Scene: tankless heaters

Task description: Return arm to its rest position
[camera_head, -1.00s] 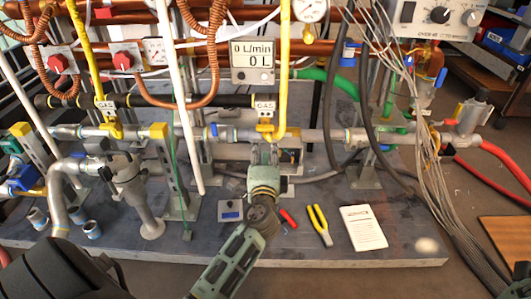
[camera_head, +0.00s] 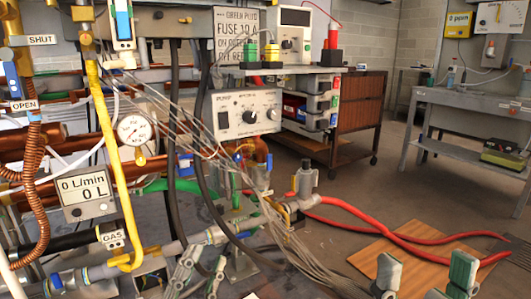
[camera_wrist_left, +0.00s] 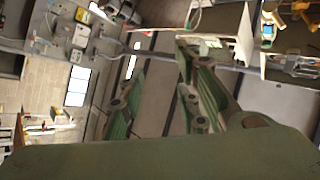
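My left gripper (camera_head: 202,270) shows at the bottom edge of the head view, left of centre, in front of the pipework. Its green-grey fingers stand apart. In the left wrist view my left gripper (camera_wrist_left: 158,85) has its fingers spread with nothing between them. My right gripper (camera_head: 425,272) shows at the bottom right of the head view, with its two finger pads wide apart over the floor and nothing seen between them. Most of both arms is out of view.
A pipe rig with a gas pipe (camera_head: 120,180), a gauge (camera_head: 136,129) and a pump control box (camera_head: 246,114) fills the left. Red hoses (camera_head: 370,232) cross the floor by a wooden board (camera_head: 410,258). A grey workbench (camera_head: 470,100) stands back right, with free floor before it.

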